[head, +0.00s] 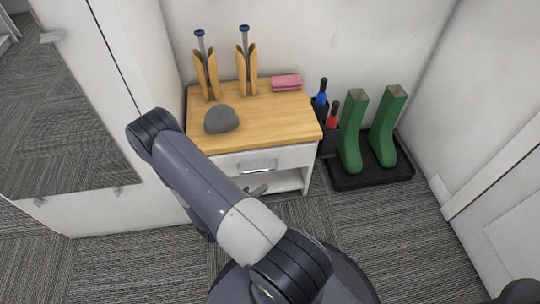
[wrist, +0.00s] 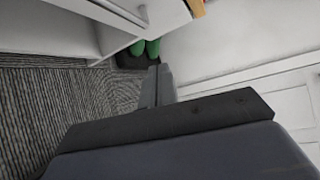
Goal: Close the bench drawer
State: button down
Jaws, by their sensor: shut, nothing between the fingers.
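The bench (head: 270,115) has a wooden top and a white body against the back wall. Its white drawer (head: 228,163) lies under the top and has a metal handle (head: 258,168). I cannot tell exactly how far the drawer stands out. My gripper (head: 260,189) is shut and empty, just below and in front of the drawer handle, partly hidden by my arm. In the wrist view my gripper's fingers (wrist: 158,84) are together. The drawer (wrist: 162,12) and its handle (wrist: 128,17) show at the top, apart from the fingers.
An open shelf space lies below the drawer. On the bench stand two wooden boot stretchers (head: 207,75), a grey cap-like lump (head: 221,120) and a pink cloth (head: 286,82). Green boots (head: 350,135) stand on a black tray (head: 372,179) to the right. A mirror (head: 60,110) is at left.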

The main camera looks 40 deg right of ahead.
jog(key=w+a+r+n+t+h, duration=0.1)
jog(key=a+r+n+t+h, duration=0.1)
jog(key=n+t, duration=0.15)
jog(key=b, duration=0.2)
send_near(276, 151)
jog(key=shift+n+g, duration=0.25)
jog(key=shift+g, duration=0.2)
jog(key=d, duration=0.1)
jog(key=s+d, duration=0.1)
jog(key=d, duration=0.1)
jog(key=shift+s+d, duration=0.4)
jog(key=shift+w+d, duration=0.3)
jog(key=shift+w, duration=0.3)
jog(key=shift+w+d, duration=0.3)
jog(key=shift+w, duration=0.3)
jog(key=shift+w+d+b, duration=0.3)
jog(key=shift+w, duration=0.25)
